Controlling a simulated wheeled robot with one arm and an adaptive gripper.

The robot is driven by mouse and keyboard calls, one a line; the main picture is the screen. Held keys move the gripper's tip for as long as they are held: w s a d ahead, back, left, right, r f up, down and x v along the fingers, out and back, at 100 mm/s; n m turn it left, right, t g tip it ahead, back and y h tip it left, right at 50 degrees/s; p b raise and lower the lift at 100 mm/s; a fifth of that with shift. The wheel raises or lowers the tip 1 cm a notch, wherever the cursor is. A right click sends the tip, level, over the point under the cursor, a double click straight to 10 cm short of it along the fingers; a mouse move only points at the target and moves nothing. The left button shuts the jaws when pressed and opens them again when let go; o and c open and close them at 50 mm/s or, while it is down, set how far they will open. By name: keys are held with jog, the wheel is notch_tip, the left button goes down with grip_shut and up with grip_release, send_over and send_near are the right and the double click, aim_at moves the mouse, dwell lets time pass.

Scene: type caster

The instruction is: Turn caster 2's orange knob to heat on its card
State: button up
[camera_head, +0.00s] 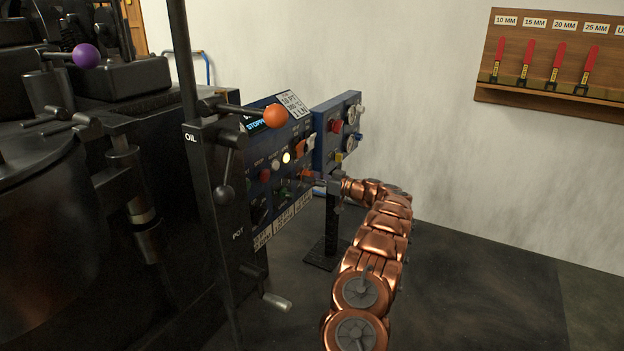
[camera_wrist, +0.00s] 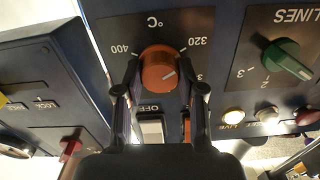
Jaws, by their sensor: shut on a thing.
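The orange knob (camera_wrist: 158,69) sits on a dark °C dial plate (camera_wrist: 190,22), upside down in the wrist view, with 400 at its left and 320 at its right. The knob's pale mark points to the lower right in that view. My gripper (camera_wrist: 160,82) is shut on the knob, one finger on each side. In the head view my gripper (camera_head: 319,182) reaches the blue panel from the right, at the orange knob (camera_head: 305,174). A white card (camera_head: 292,103) stands at the panel's top; its print is too small to read surely.
A green knob (camera_wrist: 287,58) on a LINES plate and several lamps are beside the dial. A white switch (camera_wrist: 151,130) marked OFF is near my fingers. A second blue panel (camera_head: 338,130) stands behind. An orange ball lever (camera_head: 275,116) sticks out in front. Floor at right is clear.

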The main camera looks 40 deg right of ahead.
jog(key=shift+a, duration=0.1)
jog(key=shift+c, duration=1)
jog(key=shift+f+m+p, duration=0.1)
jog(key=shift+m+p, duration=4.7)
jog(key=shift+m, duration=13.1)
